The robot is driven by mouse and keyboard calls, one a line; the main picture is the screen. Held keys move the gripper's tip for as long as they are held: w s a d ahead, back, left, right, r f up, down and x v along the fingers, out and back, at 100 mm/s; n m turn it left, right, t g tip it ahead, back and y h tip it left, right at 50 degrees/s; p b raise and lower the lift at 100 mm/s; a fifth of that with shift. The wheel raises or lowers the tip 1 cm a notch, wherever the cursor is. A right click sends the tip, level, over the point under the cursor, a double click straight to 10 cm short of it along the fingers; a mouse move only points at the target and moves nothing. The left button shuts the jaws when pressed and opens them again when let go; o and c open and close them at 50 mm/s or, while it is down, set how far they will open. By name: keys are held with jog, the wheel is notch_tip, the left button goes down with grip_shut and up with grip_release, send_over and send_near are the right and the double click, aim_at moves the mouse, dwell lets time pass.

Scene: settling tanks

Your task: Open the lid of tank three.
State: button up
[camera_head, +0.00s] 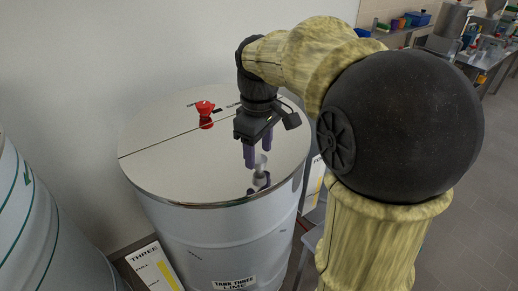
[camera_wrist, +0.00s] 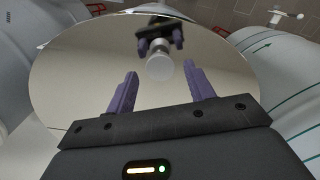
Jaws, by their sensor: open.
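Tank three (camera_head: 225,235) is a pale drum whose front label reads "TANK THREE LIME". Its mirror-like lid (camera_head: 165,170) lies flat and shut, with a dark seam across it; the lid fills much of the wrist view (camera_wrist: 75,75). A pale round knob (camera_head: 261,161) stands on the near half of the lid, its reflection below it. My gripper (camera_head: 258,156) is open, pointing down just over the knob. In the wrist view the knob (camera_wrist: 160,67) appears centred between the purple fingertips of my gripper (camera_wrist: 160,71). I cannot tell whether they touch it.
A red fitting (camera_head: 204,113) stands on the lid beyond the seam. Another drum (camera_head: 35,235) with green markings is at the left. A "THREE" sign (camera_head: 152,268) leans at the tank's front left. A wall is behind; floor is open at right.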

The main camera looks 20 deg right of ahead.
jog(key=shift+f, duration=0.2)
jog(key=shift+c, duration=0.2)
grip_shut()
jog(key=shift+w+r+p, duration=0.1)
jog(key=shift+r+p, duration=0.3)
jog(key=shift+p, duration=0.15)
dwell(0.4)
